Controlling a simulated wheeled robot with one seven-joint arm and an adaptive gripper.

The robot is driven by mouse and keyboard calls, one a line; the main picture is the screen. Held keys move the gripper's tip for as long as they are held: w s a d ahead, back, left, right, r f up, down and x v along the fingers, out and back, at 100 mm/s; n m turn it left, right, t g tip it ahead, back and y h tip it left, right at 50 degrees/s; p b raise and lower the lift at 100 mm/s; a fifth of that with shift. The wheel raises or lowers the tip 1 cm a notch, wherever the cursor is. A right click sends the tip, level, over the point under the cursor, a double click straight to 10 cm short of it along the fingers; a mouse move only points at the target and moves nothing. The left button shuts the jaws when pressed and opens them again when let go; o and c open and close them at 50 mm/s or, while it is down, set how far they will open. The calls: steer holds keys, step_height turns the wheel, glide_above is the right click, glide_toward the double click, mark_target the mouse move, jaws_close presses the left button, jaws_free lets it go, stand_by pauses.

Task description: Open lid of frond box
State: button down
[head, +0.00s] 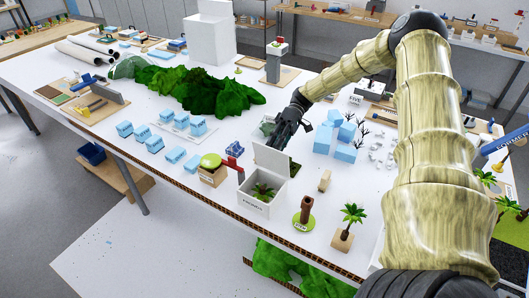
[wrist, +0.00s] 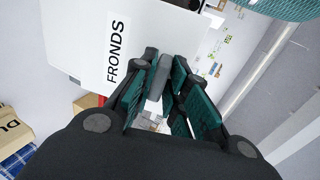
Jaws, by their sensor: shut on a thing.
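The white frond box (head: 252,208) stands near the front edge of the table, with green fronds (head: 263,193) showing inside. Its lid (head: 271,160) stands raised, roughly upright, at the box's back side. My gripper (head: 280,138) is behind the lid's upper edge. In the wrist view a white panel labelled FRONDS, which looks like the lid's outer face (wrist: 85,45), is close beside my fingers. My gripper (wrist: 165,85) is shut on a small grey piece (wrist: 158,78) that looks like the lid's handle. The lid partly hides the contact in the head view.
A brown trunk on a green base (head: 303,220), a small palm (head: 347,228) and a tan block (head: 324,181) stand to the right. Light-blue blocks (head: 335,135) lie behind.

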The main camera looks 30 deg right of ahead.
mark_target(272, 157)
steer(key=shift+w+d+f+b, duration=0.25)
steer(key=shift+d+b, duration=0.15)
steer(key=shift+d, duration=0.15)
steer(key=shift+w+d+f+b, duration=0.1)
steer(key=shift+d+f+b, duration=0.15)
steer(key=shift+d+b, duration=0.2)
steer(key=shift+d, duration=0.15)
steer(key=shift+d+f, duration=0.1)
steer(key=shift+s+f, duration=0.1)
steer(key=shift+f, duration=0.05)
steer(key=c, duration=1.7)
jaws_free()
steer(key=shift+o, duration=0.3)
steer(key=shift+w+d+f, duration=0.1)
steer(key=shift+w, duration=0.1)
steer(key=shift+r, duration=0.2)
